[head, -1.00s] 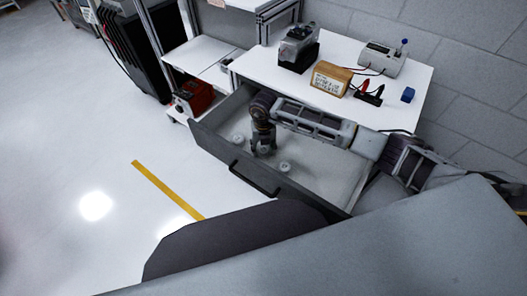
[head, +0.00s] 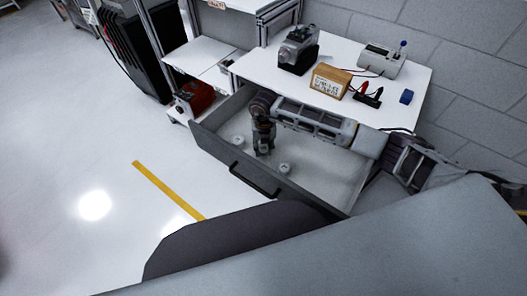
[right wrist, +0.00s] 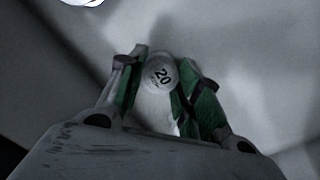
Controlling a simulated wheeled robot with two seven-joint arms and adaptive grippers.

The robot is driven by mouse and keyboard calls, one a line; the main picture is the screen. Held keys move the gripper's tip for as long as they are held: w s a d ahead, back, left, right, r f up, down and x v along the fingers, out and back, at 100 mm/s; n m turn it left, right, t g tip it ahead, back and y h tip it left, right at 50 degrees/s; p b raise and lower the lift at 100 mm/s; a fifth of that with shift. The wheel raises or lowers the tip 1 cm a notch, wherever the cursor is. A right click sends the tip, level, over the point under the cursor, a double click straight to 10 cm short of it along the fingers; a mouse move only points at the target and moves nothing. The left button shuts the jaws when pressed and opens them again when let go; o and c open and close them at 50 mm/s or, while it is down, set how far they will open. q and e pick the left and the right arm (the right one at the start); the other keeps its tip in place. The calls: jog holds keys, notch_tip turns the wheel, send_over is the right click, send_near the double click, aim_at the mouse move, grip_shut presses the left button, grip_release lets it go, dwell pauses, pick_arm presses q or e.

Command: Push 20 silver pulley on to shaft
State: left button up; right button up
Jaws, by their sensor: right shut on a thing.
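The silver pulley marked 20 (right wrist: 160,74) is a small round disc with a black number. It sits between the green pads of my right gripper (right wrist: 157,92) in the right wrist view. The gripper is shut on it. In the head view my right gripper (head: 264,150) points down into the open drawer, and its fingers mostly hide the pulley. A dark and grey machine (head: 298,50) stands on the table; I cannot make out a shaft on it. My left gripper is not in view.
Two other pale round pieces lie in the drawer (head: 325,182), one to the left (head: 238,141) and one to the right (head: 284,169) of my gripper.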

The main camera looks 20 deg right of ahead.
aim_at(263, 149)
jog(key=shift+r+p, duration=1.65)
jog(key=shift+r, duration=1.15)
